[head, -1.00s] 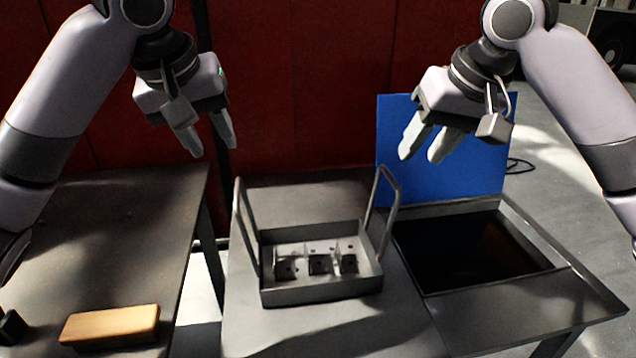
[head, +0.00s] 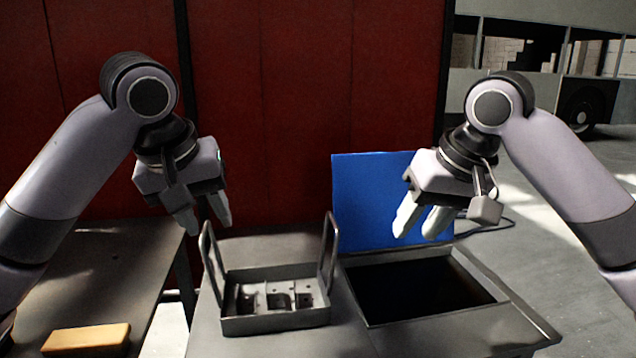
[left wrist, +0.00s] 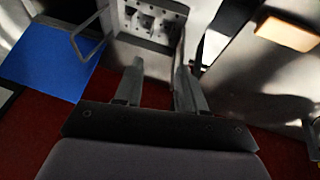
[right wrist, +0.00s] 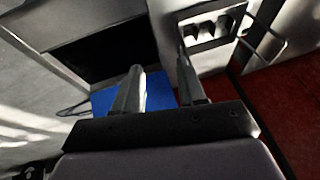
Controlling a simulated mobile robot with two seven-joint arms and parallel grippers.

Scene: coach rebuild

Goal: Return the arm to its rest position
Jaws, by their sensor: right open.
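My right gripper (head: 420,224) hangs in the air in front of the blue panel, fingers pointing down. It is open and empty, as the right wrist view (right wrist: 160,88) also shows. Both arms are raised and bent, clear of the tables.
A grey tray (head: 275,322) with two upright handles and metal parts inside stands on the grey table (head: 230,345). Right of it is a dark recess (head: 415,290), with a blue panel (head: 365,200) behind. An orange-tan block (head: 87,339) lies on the left table (head: 110,270).

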